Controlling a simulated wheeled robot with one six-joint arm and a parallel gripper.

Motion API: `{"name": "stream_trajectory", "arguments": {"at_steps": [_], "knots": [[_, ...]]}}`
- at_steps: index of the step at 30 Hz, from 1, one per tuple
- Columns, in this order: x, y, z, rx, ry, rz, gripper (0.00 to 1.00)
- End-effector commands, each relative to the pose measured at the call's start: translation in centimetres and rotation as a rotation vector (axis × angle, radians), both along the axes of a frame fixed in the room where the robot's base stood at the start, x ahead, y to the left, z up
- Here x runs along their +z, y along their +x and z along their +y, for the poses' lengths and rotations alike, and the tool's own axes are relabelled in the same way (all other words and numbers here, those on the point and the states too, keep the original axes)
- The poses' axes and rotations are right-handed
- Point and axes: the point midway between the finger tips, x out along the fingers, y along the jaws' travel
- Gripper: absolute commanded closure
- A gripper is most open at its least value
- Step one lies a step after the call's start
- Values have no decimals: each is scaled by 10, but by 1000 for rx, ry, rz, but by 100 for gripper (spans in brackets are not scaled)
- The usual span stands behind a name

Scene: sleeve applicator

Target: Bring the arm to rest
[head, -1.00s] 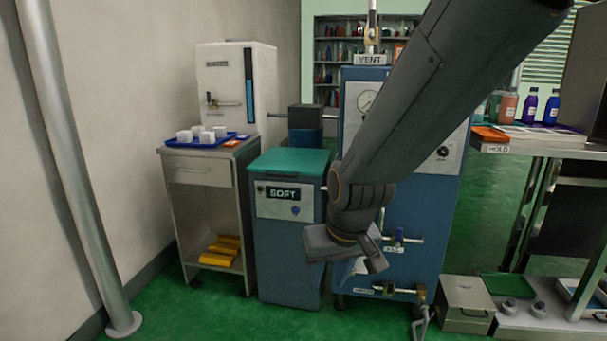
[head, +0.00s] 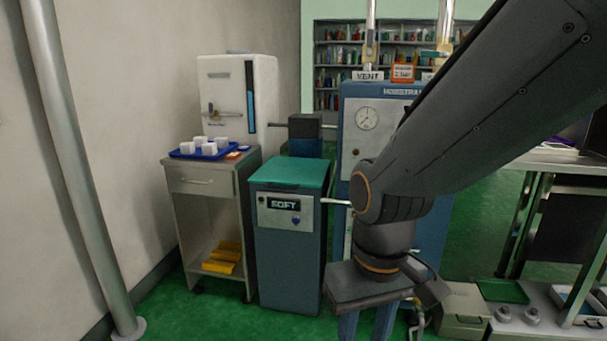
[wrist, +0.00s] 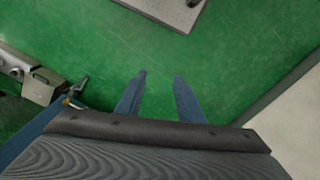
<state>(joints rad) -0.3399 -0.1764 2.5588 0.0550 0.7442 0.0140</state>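My arm reaches in from the upper right of the head view, bent down in front of the blue machine (head: 367,145). My gripper (head: 366,335) points at the floor, and the picture's lower edge cuts off its tips. In the wrist view its two blue fingers (wrist: 160,76) stand apart with only green floor seen between them. They hold nothing and touch nothing that I can see.
A teal-lidded SOFT unit (head: 287,225) stands left of my gripper. Beside it is a cart (head: 205,183) with a blue tray (head: 222,153) of white blocks. A grey box (head: 464,305) and low platform (head: 545,325) stand at lower right. Green floor lies below the fingers.

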Motion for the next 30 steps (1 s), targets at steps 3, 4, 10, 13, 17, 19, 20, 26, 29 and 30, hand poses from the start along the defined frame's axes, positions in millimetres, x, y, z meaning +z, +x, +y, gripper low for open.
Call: {"name": "stream_trajectory", "arguments": {"at_steps": [3, 4, 10, 13, 17, 19, 20, 26, 29, 30], "knots": [[26, -2, -15, -47, -6, 3, 66], [31, -1, -18, -59, -8, 3, 66], [65, -3, -46, -140, -19, 5, 66], [81, -4, -60, -181, -23, 6, 66], [100, -8, -77, -230, -28, 7, 66], [108, -9, -85, -252, -30, 9, 66], [111, -10, -88, -260, -31, 9, 66], [120, -12, -102, -291, -35, 10, 66], [120, -12, -104, -294, -35, 10, 66], [120, -12, -104, -295, -35, 10, 66]]}}
